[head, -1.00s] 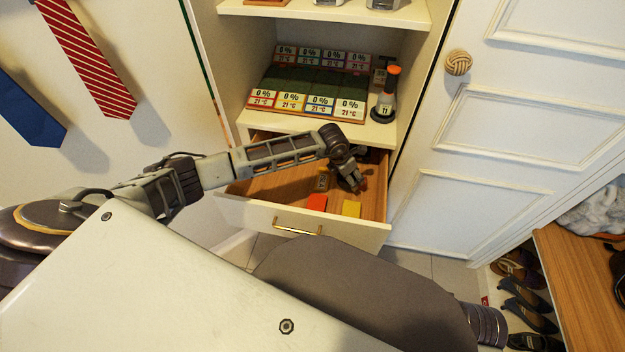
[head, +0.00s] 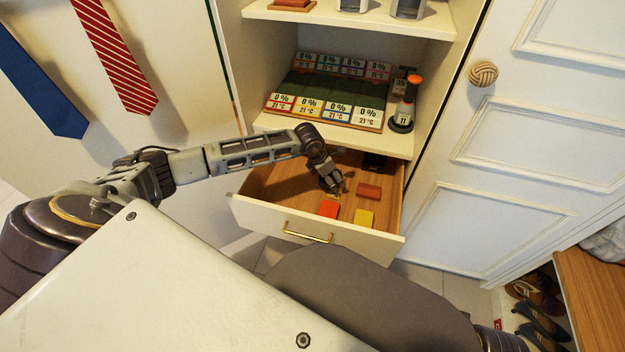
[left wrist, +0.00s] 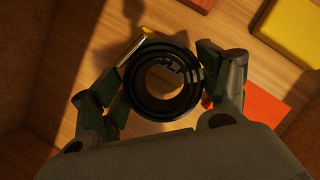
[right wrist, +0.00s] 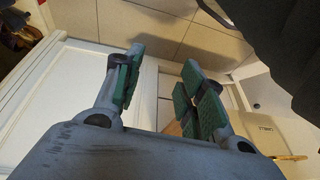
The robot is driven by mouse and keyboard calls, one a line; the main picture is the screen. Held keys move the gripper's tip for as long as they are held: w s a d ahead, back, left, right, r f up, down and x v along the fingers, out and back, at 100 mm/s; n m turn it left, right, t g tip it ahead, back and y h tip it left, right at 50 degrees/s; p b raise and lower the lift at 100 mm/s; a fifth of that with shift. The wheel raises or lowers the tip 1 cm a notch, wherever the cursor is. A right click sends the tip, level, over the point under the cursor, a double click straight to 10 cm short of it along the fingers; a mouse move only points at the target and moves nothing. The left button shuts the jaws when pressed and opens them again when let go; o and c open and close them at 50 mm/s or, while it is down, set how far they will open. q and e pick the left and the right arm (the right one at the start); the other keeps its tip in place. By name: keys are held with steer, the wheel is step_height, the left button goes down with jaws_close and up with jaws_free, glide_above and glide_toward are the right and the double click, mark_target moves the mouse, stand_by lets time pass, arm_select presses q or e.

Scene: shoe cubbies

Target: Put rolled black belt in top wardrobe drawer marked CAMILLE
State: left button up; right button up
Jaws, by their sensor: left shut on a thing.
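The rolled black belt (left wrist: 137,101) is a dark ring in the left wrist view, between the two fingers of my left gripper (left wrist: 160,78), which is shut on it. In the head view my left gripper (head: 332,188) reaches down inside the open drawer (head: 352,249), above its wooden floor; the belt cannot be made out there. Whether the belt touches the floor is unclear. My right gripper (right wrist: 162,88) is open and empty in the right wrist view, away from the drawer.
The drawer holds a red block (head: 328,208), a yellow block (head: 364,218), a reddish-brown block (head: 368,191) and a dark item (head: 375,162) at the back. A white door (head: 520,190) stands right.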

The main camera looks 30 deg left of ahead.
mark_target(316, 183)
arm_select(q)
steer(key=a, duration=0.2)
steer(key=s+a, duration=0.1)
steer(key=a, duration=0.2)
steer(key=shift+s+a+b, duration=0.15)
steer(key=shift+a+b, duration=0.1)
steer(key=shift+b, duration=0.1)
steer(key=shift+s+a, duration=0.1)
steer(key=shift+a, duration=0.3)
arm_select(e)
steer(key=shift+x, duration=1.15)
steer(key=shift+s, duration=0.2)
arm_select(q)
steer(key=shift+f, duration=0.5)
steer(key=shift+f+b, duration=0.6)
steer(key=shift+f, duration=0.65)
arm_select(e)
steer(key=f, duration=0.2)
steer(key=a+t, duration=0.1)
steer(key=shift+w+f+y, duration=0.3)
steer(key=shift+f+y, duration=0.1)
arm_select(q)
steer(key=shift+f, duration=0.1)
